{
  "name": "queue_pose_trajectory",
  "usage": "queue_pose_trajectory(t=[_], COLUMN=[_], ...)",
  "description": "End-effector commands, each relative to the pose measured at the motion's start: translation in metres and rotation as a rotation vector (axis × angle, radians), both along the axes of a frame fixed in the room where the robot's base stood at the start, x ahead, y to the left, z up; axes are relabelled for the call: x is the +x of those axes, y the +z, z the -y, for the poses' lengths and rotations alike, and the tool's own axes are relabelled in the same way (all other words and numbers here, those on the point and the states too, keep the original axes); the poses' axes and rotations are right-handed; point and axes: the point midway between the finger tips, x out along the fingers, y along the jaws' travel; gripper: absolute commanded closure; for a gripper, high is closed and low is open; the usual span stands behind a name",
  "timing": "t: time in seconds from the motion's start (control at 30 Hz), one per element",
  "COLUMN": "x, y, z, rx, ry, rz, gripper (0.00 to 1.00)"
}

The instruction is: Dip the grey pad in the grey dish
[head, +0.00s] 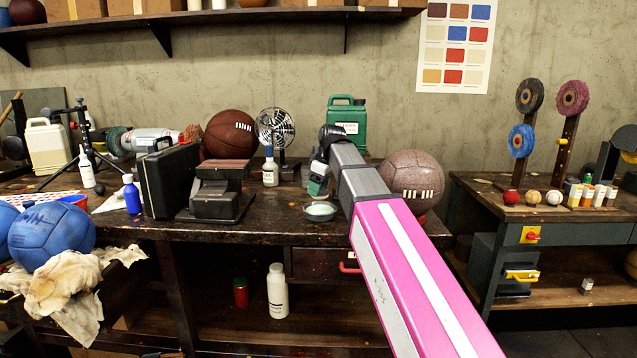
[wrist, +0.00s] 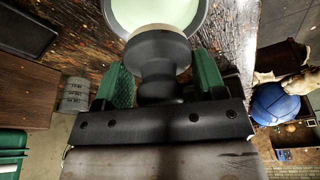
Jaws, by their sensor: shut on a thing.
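The grey dish (head: 320,213) is small and round and holds a pale green substance. It sits near the front edge of the dark workbench. In the wrist view the dish (wrist: 198,28) is cut off at the top, with its pale contents showing. My gripper (head: 318,186) is just above the dish, pointing down. In the wrist view its green fingers stand either side of the dark grey pad (wrist: 158,48), whose rounded head overlaps the dish's near rim. My gripper is shut on the pad. I cannot tell whether the pad's underside touches the contents.
A black machine (head: 216,190) and a small white bottle (head: 270,172) stand left of the dish. A fan (head: 275,128) and a green jug (head: 347,122) are behind. A speckled ball (head: 412,178) sits to the right, near my arm. Little bench is clear around the dish.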

Motion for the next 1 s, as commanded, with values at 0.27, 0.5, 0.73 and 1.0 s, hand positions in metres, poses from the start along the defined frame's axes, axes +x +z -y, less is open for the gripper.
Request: queue_pose_trajectory(t=[0.27, 0.5, 0.73, 1.0], x=[-0.001, -0.001, 0.000, 0.000], y=[-0.025, -0.045, -0.056, -0.061], z=[0.000, 0.000, 0.000, 0.000], rx=[0.000, 0.000, 0.001, -0.001], ry=[0.000, -0.001, -0.001, -0.001], rz=[0.000, 0.000, 0.001, -0.001], gripper=[0.55, 0.55, 0.55, 0.55])
